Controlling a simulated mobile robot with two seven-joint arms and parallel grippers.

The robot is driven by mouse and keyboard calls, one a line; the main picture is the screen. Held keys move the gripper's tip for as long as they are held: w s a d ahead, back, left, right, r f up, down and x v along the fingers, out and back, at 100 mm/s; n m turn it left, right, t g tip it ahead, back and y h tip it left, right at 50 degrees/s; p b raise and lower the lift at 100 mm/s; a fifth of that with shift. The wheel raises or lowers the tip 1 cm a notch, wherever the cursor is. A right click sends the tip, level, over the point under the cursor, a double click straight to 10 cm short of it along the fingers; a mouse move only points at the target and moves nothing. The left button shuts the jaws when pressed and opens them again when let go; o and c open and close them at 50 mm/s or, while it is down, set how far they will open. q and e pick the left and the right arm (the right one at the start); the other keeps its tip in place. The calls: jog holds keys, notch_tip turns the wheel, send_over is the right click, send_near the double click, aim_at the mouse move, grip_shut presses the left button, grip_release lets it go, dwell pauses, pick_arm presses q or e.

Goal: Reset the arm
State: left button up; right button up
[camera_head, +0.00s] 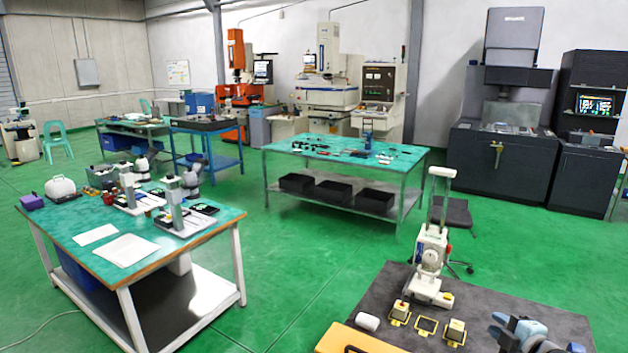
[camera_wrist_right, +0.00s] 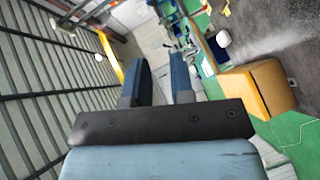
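My right gripper (camera_head: 508,328) shows at the bottom right edge in the head view, partly cut off, over the right part of the dark grey table (camera_head: 545,316). In the right wrist view my right gripper (camera_wrist_right: 161,65) has its two blue fingers apart with nothing between them. It is open and empty, not touching any object that I can see. My left gripper and left arm are not in the head view.
Left of my right gripper, the dark table bears a white microscope-like device (camera_head: 431,255), several small yellow-and-black parts and a white rounded object (camera_head: 367,321). An orange-yellow case (camera_head: 350,340) is at its front left. Green-topped benches (camera_head: 340,149) stand beyond, with green floor (camera_head: 310,240) between.

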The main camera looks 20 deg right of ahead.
jog(key=s+a+f+m+g+h, duration=0.1)
jog(key=s+a+f+m+g, duration=0.25)
jog(key=a, duration=0.35)
jog(key=s+a+f+m+g, duration=0.2)
jog(key=s+a+f+m, duration=0.15)
jog(key=a+f, duration=0.2)
jog(key=s+a+r+m+g+y, duration=0.1)
jog(key=s+a+m+g+y, duration=0.15)
jog(key=s+a, duration=0.6)
jog(key=s+a+r+m+g+y, duration=0.1)
jog(key=s+a+m+g, duration=0.3)
jog(key=a, duration=0.8)
pick_arm(q)
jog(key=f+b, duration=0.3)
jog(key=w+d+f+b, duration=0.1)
jog(key=b, duration=0.1)
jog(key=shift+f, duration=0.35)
pick_arm(e)
jog(key=w+a+f+n+t+y, duration=0.1)
jog(key=a+f+t, duration=0.1)
jog(key=f, duration=0.4)
jog(key=w+a+f+n+t+y, duration=0.1)
jog(key=w+a+f+t, duration=0.1)
jog(key=f, duration=0.4)
jog(key=w+a+f+n+t+y, duration=0.1)
jog(key=w+a+f+t, duration=0.1)
jog(key=f+t, duration=0.2)
notch_tip(320, 180, down, 3)
jog(key=shift+w+a, duration=0.2)
jog(key=shift+w, duration=0.05)
